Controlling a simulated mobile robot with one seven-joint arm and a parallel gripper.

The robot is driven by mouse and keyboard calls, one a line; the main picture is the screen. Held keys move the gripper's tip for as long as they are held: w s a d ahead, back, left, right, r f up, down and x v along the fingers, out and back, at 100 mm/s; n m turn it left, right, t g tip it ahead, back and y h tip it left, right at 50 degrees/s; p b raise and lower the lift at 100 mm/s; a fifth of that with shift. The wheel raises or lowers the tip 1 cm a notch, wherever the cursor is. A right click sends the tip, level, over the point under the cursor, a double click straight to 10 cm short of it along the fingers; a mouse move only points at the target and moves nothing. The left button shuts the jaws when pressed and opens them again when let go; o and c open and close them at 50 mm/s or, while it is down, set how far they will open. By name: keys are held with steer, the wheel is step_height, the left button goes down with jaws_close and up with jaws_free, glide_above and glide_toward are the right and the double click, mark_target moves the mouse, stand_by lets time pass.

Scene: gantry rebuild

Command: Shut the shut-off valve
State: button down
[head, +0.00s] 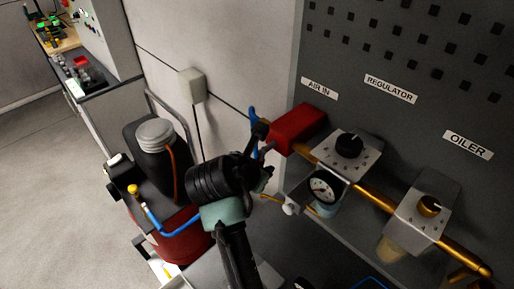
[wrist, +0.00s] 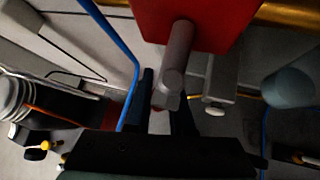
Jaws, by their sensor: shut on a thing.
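The shut-off valve is a red block (head: 300,128) below the AIR IN label, on the brass pipe of the dark panel. In the wrist view its red body (wrist: 205,18) is at the top, with a grey stem and handle (wrist: 176,55) coming out towards me. My gripper (head: 263,152) is at the left end of the valve. In the wrist view the fingers (wrist: 164,110) stand either side of the handle's end and are shut on it. The fingers hide part of the handle, and its exact turn is hard to tell.
Right of the valve are the regulator with a black knob (head: 349,145), a gauge (head: 323,188) and the oiler (head: 424,209). A blue hose (wrist: 128,55) runs close left of the fingers. A red tank (head: 188,232) with a black bottle (head: 158,165) stands left of my arm.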

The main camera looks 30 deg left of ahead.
steer(key=shift+s+d+f+n+g+h+p, duration=0.1)
steer(key=shift+s+d+n+g+h+p, duration=0.1)
steer(key=shift+d+h+p, duration=0.3)
steer(key=shift+s+d+n+g+h+p, duration=0.1)
steer(key=shift+d+n+g+h+p, duration=0.15)
steer(key=shift+p, duration=0.4)
steer(key=shift+d+f, duration=0.1)
steer(key=c, duration=0.8)
jaws_free()
steer(key=v, duration=1.3)
steer(key=shift+s+b, duration=0.1)
steer(key=shift+b, duration=0.3)
steer(key=shift+f, duration=0.1)
